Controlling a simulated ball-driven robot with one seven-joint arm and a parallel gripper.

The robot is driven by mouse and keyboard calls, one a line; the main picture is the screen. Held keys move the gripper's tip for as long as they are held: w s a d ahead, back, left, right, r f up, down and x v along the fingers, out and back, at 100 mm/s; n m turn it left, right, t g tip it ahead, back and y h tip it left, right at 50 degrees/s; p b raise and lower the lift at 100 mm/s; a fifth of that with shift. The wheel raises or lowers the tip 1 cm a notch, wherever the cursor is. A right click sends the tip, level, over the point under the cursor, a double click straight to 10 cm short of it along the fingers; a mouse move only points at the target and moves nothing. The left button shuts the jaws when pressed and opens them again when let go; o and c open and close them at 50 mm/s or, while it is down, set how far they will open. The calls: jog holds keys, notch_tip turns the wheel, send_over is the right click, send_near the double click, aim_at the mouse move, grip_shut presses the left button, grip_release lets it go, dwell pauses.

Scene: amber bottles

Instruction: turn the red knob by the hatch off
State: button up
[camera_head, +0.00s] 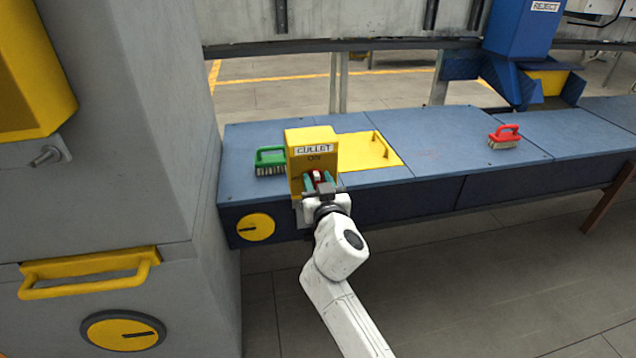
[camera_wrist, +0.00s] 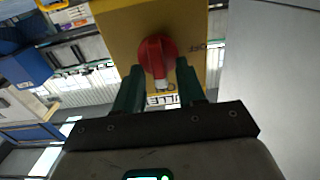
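The red knob (camera_wrist: 157,55) sits on the front of a yellow box (camera_head: 312,140) marked "CULLET", with "ON" beneath that. It also shows partly between my fingers in the head view (camera_head: 318,177). Its white-tipped bar points toward the "ON" side. My gripper (camera_head: 318,184) is at the box front. In the wrist view its two green fingers (camera_wrist: 159,74) stand one on each side of the knob's bar, with a gap visible; contact cannot be made out. The yellow hatch (camera_head: 352,146) with a bar handle lies flat in the blue bench top, right of the box.
A green brush (camera_head: 270,160) lies just left of the box, and a red brush (camera_head: 504,137) further right on the bench (camera_head: 450,145). A grey cabinet (camera_head: 130,120) with a yellow handle stands close on the left. A blue reject chute (camera_head: 520,40) stands behind right.

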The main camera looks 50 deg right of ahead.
jog(key=shift+c, duration=0.4)
grip_shut()
jog(key=shift+n, duration=0.4)
jog(key=n, duration=0.4)
jog(key=shift+w+a, duration=0.15)
jog(key=shift+a, duration=0.1)
jog(key=n, duration=0.4)
jog(key=shift+w+a+f, duration=0.1)
jog(key=shift+a+f, duration=0.05)
jog(key=shift+w+a+f+n+p, duration=0.1)
jog(key=shift+f+n+p, duration=0.05)
jog(key=shift+n, duration=1.35)
jog(key=shift+s+f+n+p, duration=0.1)
jog(key=shift+f+n+p, duration=0.1)
jog(key=shift+n, duration=1.3)
jog(key=shift+w+a+f+n+p, duration=0.1)
jog(key=shift+f+n+p, duration=0.05)
jog(key=shift+n, duration=1.35)
jog(key=shift+o, duration=0.4)
grip_release()
